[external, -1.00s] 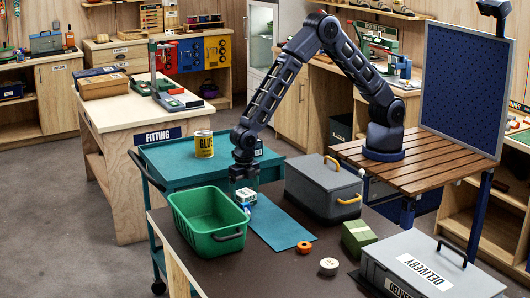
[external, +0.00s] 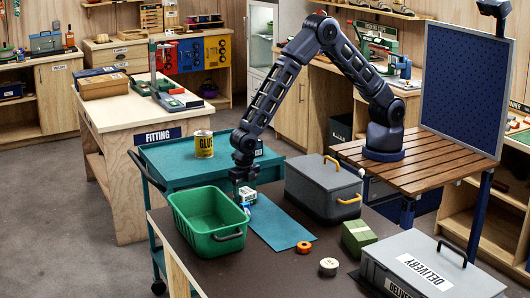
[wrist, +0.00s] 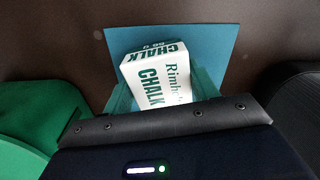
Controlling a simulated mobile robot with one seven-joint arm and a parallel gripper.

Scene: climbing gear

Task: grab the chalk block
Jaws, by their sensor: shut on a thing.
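The chalk block (wrist: 158,77) is a white box with green "CHALK" lettering. In the wrist view it sits between my gripper's fingers, tilted in the picture. In the external view the chalk block (external: 245,196) shows just under my gripper (external: 244,186), at the far left end of the blue mat (external: 281,228), beside the green bin. My gripper is shut on the chalk block. I cannot tell whether the block touches the mat or is slightly above it. Its lower part is hidden in the wrist view.
A green bin (external: 207,220) stands just left of the block. A grey lidded box (external: 322,187) is to the right. An orange ring (external: 304,247), a tape roll (external: 328,266), a green box (external: 358,236) and a grey delivery case (external: 433,270) lie nearer. The front-left tabletop is bare.

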